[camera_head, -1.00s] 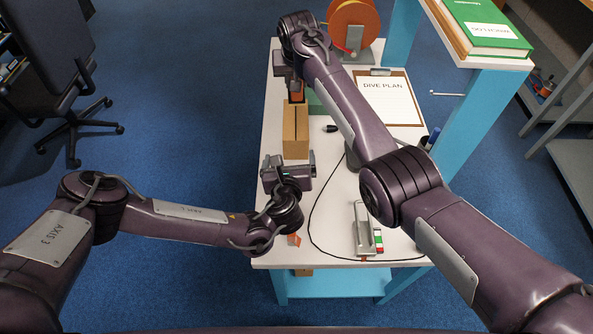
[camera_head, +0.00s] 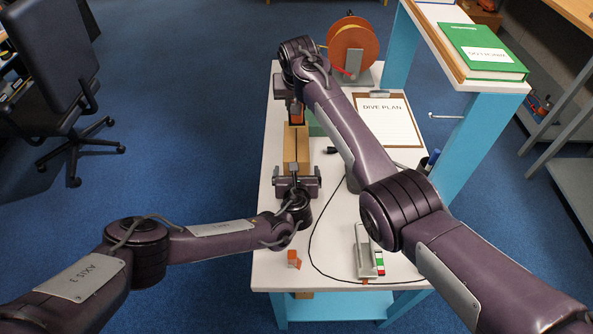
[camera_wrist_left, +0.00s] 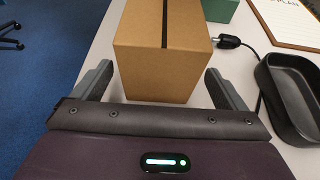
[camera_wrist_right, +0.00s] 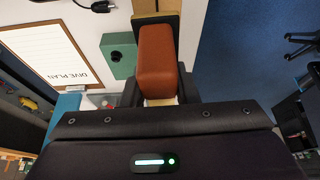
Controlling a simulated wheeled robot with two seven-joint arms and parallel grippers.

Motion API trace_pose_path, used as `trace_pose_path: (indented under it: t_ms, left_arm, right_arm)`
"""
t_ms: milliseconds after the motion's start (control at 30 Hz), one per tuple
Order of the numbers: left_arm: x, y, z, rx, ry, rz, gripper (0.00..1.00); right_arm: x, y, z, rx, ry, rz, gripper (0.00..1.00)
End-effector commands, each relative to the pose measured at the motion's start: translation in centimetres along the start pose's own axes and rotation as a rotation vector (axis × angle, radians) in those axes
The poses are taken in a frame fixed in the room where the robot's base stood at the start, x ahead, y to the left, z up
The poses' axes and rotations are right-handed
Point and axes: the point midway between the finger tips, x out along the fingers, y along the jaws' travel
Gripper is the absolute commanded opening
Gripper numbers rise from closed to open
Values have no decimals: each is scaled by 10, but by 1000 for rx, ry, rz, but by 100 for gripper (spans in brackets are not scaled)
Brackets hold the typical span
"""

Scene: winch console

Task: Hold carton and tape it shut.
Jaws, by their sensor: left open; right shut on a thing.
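The tan carton (camera_head: 303,148) stands on the white table, with a dark line along the middle of its top; it also shows in the left wrist view (camera_wrist_left: 160,65). My left gripper (camera_head: 296,173) is open at its near end. In the left wrist view its fingers (camera_wrist_left: 160,80) flank the carton's near sides, with no clear grip on it. My right gripper (camera_wrist_right: 157,88) is shut on an orange-brown block-shaped tool (camera_wrist_right: 156,55), perhaps the tape dispenser. It is held at the carton's far end; whether it touches the carton is hidden.
A black tray (camera_wrist_left: 290,100), a cable plug (camera_wrist_left: 228,41) and the dive plan clipboard (camera_head: 388,118) lie right of the carton. A green box (camera_wrist_right: 119,55) stands beside its far end. An orange reel (camera_head: 352,45) stands at the back.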

Motion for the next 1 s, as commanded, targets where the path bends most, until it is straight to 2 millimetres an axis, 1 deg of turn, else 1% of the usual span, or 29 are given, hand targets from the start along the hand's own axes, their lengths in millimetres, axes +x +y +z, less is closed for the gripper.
trace_pose_path:
  t_ms: [200,467,867,1000]
  left_arm:
    - [9,0,-1,0,3,1,94]
    - [9,0,-1,-1,3,0,94]
    - [9,0,0,0,2,0,41]
    - [9,0,0,0,2,0,41]
  right_arm:
    - [0,0,0,0,1,0,9]
    - [-1,0,0,0,1,0,9]
    - [0,0,0,0,1,0,9]
    - [0,0,0,0,1,0,9]
